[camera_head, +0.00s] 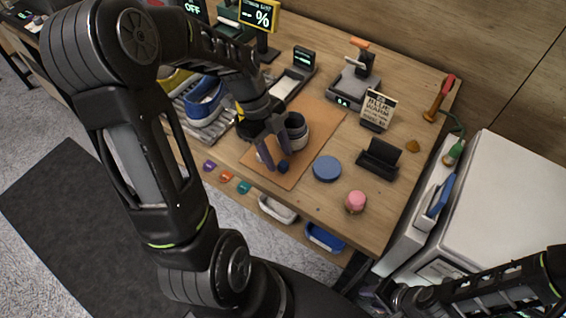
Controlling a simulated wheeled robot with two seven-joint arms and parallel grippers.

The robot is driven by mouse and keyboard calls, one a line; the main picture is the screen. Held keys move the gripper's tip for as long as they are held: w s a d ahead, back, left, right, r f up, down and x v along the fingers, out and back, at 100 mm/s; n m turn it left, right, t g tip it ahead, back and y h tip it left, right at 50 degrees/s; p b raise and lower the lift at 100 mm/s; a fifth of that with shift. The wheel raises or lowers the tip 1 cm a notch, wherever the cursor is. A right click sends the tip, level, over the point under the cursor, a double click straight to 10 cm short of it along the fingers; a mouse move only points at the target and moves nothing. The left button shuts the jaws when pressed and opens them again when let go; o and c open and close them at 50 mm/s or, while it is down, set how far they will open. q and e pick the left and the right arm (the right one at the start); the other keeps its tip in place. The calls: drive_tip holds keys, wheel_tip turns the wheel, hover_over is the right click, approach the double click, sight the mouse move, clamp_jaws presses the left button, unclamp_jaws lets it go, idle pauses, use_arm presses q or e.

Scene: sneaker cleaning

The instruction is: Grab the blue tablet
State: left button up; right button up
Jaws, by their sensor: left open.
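A small dark blue block (283,167), which may be the blue tablet, lies near the front edge of the orange-brown mat (318,120). My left gripper (277,163) reaches down over the mat with its fingers apart. Its fingertips are right at the block, one on its left and one just above it; I cannot tell whether they touch it. A flat round blue disc (327,168) lies right of the mat, apart from the gripper. My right gripper (392,296) is low at the lower right, off the table, too small and dark to read.
A dark and white round object (297,131) stands just behind the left fingers. A pink jar (355,202), a black stand (378,158) and a sign (377,110) are to the right. Blue shoes (205,102) rest on a rack at left. A white cabinet (500,200) adjoins the table.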

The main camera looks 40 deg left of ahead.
use_arm(q)
drive_tip(key=shift+x, duration=0.85)
clamp_jaws()
idle(0.3)
